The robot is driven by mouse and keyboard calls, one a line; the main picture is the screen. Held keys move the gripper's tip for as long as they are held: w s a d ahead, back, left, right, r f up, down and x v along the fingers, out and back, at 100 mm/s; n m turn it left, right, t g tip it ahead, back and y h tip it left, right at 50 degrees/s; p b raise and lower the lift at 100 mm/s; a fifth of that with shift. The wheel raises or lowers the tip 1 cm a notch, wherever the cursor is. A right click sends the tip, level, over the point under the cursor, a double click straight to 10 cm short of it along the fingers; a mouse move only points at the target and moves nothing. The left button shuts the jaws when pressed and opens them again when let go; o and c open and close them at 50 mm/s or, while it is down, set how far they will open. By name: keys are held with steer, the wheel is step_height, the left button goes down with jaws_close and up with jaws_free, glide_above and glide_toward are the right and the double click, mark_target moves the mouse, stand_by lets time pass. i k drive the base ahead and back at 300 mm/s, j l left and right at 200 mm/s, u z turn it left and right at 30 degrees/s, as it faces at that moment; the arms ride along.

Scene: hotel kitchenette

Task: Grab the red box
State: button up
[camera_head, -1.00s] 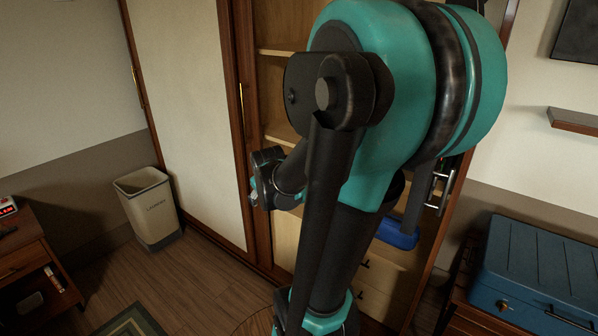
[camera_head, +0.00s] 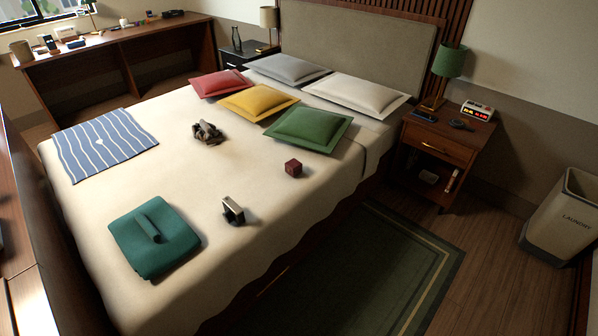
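A small dark red box (camera_head: 293,168) sits on the cream bedspread of the bed (camera_head: 185,190), toward the bed's right side and just below the green pillow. It stands apart from the other things on the bed, and nothing covers it.
A nightstand (camera_head: 447,143) and laundry bin (camera_head: 562,219) stand right. The rug (camera_head: 375,262) is clear.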

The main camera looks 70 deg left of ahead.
mark_target(293, 167)
steer(key=u, duration=1.75)
